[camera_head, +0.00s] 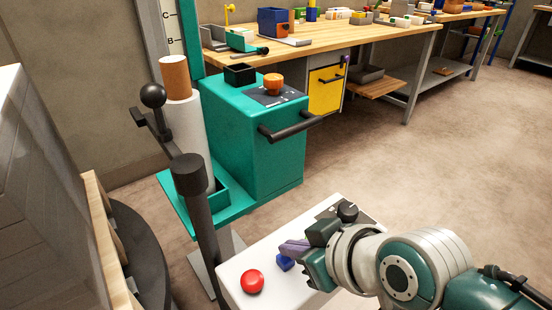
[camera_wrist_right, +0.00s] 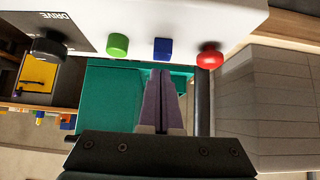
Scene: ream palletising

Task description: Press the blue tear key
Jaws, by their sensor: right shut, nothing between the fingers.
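The blue tear key (camera_head: 285,262) is a small blue block on a white control panel (camera_head: 236,268) in the head view. In the right wrist view the blue key (camera_wrist_right: 162,48) sits between a green button (camera_wrist_right: 117,45) and a red mushroom button (camera_wrist_right: 209,56). My right gripper (camera_head: 283,247) is over the panel, close to the blue key. Its purple fingers are together and empty. In the wrist view the fingertips (camera_wrist_right: 160,72) point toward the blue key, with a small gap in the picture. I cannot tell whether they touch it. My left gripper is out of view.
The red button (camera_head: 252,281) is beside the blue key. A black knob (camera_head: 347,210) is at the panel's far end. The green button is hidden in the head view. A dark post (camera_head: 200,215) stands left of the panel; a teal cabinet (camera_head: 255,140) stands beyond.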

